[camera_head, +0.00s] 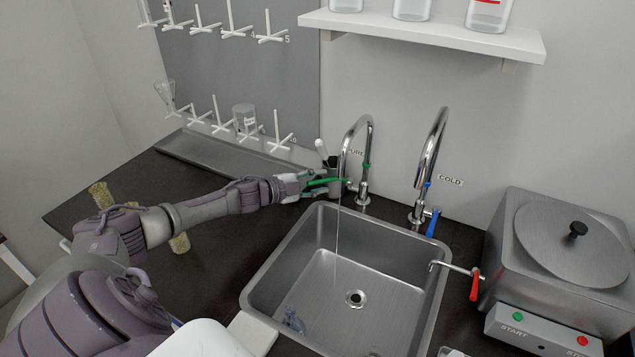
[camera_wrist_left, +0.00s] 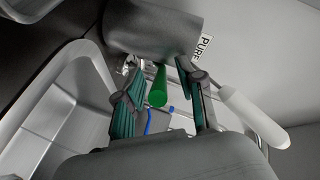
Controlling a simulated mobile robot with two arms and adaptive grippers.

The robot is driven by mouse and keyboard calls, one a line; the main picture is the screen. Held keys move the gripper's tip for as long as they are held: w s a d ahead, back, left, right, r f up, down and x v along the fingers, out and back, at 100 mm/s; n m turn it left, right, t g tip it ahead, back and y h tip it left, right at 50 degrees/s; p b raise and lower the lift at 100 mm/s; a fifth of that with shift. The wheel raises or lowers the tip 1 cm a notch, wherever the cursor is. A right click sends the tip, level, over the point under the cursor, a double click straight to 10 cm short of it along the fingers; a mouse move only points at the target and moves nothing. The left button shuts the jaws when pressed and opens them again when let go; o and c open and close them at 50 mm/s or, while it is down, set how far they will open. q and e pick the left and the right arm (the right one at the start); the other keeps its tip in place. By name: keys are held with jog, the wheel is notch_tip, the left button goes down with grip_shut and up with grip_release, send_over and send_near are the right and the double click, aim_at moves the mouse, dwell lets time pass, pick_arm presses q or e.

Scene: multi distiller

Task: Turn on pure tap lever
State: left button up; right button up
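The pure tap (camera_head: 366,150) is a chrome gooseneck with a green band beside a "PURE" label, behind the sink. Its green lever (camera_head: 323,182) points left from the tap's base; it also shows in the left wrist view (camera_wrist_left: 158,86). A thin stream of water (camera_head: 337,235) hangs from the spout down into the sink. My left gripper (camera_head: 318,186) is at the lever. In the left wrist view my left gripper (camera_wrist_left: 160,95) has its teal-padded fingers apart, one on each side of the green lever, with visible gaps. My right gripper is out of view.
The cold tap (camera_head: 432,160) with a blue lever (camera_head: 432,222) stands to the right. The steel sink (camera_head: 262,285) lies in front. A distiller (camera_head: 505,240) with a red-handled spout is at the right. A drying rack (camera_head: 235,70) is behind my arm.

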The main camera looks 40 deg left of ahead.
pick_arm(q)
jog(key=shift+s+a, duration=0.1)
jog(key=shift+s, duration=0.15)
jog(key=v, duration=1.1)
jog(key=shift+s+r, duration=0.15)
jog(key=shift+s, duration=0.05)
jog(key=shift+a, duration=0.15)
